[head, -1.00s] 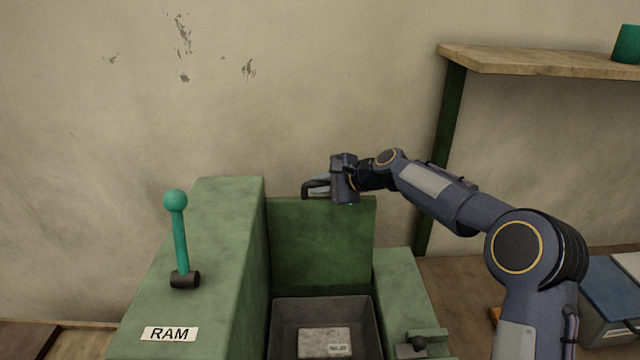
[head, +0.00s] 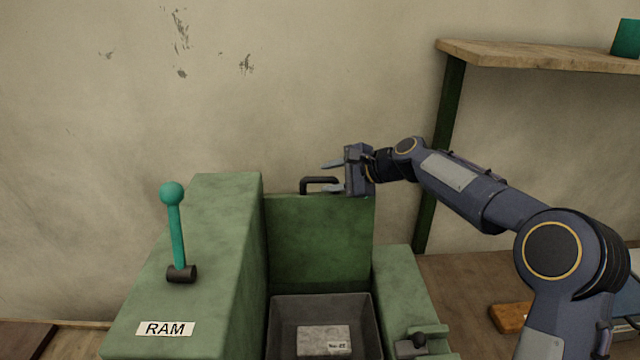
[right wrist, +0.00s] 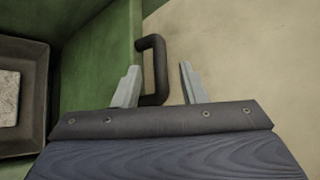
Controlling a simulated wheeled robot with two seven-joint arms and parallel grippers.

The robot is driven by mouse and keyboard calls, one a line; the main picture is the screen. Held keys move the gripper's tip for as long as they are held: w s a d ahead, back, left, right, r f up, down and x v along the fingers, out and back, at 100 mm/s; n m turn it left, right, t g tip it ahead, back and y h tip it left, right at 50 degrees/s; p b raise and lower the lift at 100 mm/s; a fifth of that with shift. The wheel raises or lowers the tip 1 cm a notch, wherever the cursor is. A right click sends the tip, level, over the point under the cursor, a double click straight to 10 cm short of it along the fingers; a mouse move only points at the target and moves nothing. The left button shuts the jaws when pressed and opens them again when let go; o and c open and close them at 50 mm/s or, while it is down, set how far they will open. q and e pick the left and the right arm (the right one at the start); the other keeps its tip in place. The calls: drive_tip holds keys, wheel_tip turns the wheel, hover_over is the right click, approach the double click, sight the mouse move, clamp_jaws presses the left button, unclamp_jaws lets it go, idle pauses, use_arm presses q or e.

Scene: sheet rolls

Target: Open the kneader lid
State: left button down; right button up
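The kneader (head: 195,255) is a green machine. Its green lid (head: 320,242) stands upright at the back, and the dark tub (head: 278,325) in front of it is uncovered. A dark handle (head: 319,181) sits on the lid's top edge; it also shows in the right wrist view (right wrist: 158,65). My right gripper (head: 331,177) is open at the right end of the handle. In the right wrist view its two fingers (right wrist: 158,85) are spread, with the handle's near end between them and not clamped. My left gripper is out of view.
A teal-knobbed lever (head: 178,235) rises on the left, above a RAM label (head: 165,329). A grey block with a label (head: 323,341) lies in the tub. A wooden shelf (head: 540,60) is at the upper right. The wall is behind the lid.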

drive_tip(key=shift+b+v, duration=0.3)
drive_tip(key=shift+v, duration=1.4)
drive_tip(key=shift+w, duration=0.1)
drive_tip(key=s+d+f+n+g+h+b, duration=0.1)
drive_tip(key=s+d+n+h, duration=0.2)
drive_tip(key=s, duration=0.7)
drive_tip(key=s+d+f+n, duration=0.1)
drive_tip(key=s+d+n, duration=0.25)
drive_tip(key=s, duration=0.65)
drive_tip(key=s+d+f+n+h, duration=0.1)
drive_tip(key=s+f+n, duration=0.1)
drive_tip(key=s+f, duration=0.2)
drive_tip(key=s+d+f+n+h, duration=0.1)
drive_tip(key=s+f, duration=0.4)
drive_tip(key=s, duration=0.6)
drive_tip(key=s+d+f+n+g, duration=0.1)
drive_tip(key=s+f+n, duration=0.2)
drive_tip(key=s, duration=0.4)
drive_tip(key=shift+s+d+f+h+b, duration=0.25)
drive_tip(key=shift+s+f+h+b, duration=0.15)
drive_tip(key=shift+f, duration=0.3)
